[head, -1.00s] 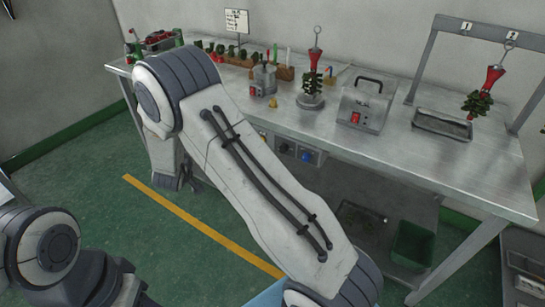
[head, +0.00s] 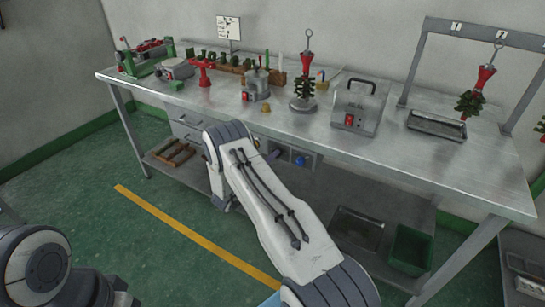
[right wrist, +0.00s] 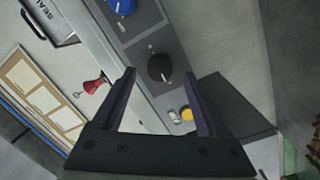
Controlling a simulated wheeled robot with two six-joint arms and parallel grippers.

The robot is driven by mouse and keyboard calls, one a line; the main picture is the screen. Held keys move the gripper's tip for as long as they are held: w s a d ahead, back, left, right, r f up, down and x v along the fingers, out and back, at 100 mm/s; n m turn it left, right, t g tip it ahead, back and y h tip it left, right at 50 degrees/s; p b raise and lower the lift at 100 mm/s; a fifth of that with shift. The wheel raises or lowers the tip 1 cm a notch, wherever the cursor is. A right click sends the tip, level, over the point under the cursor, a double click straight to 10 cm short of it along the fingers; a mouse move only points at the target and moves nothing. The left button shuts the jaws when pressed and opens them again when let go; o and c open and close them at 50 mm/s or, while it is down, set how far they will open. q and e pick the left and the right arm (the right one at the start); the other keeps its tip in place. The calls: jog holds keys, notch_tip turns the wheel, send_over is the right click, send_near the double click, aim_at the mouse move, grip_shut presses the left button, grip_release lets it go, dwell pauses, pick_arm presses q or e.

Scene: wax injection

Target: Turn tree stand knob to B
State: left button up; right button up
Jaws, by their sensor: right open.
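A grey control panel (head: 316,163) hangs under the front edge of the table, with a blue knob (head: 299,160) on it. In the right wrist view, the panel has a blue knob (right wrist: 122,5), a black knob (right wrist: 160,66) with a pale pointer mark, and a yellow button (right wrist: 186,114). Letters around the knobs are too small to read. My right gripper (right wrist: 158,74) is open, and the black knob appears between its fingertips; contact is not clear. In the head view, my right arm mostly hides this gripper. The tree stand (head: 303,103) holds a dark green tree with a red top.
The metal table (head: 215,97) carries a grey box with a handle (head: 356,105), a metal tray (head: 437,123) and a small pot (head: 256,84). A hook frame (head: 428,62) stands at the right. A green bin (head: 411,250) is below.

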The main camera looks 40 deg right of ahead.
jog(key=shift+x, duration=1.15)
grip_shut()
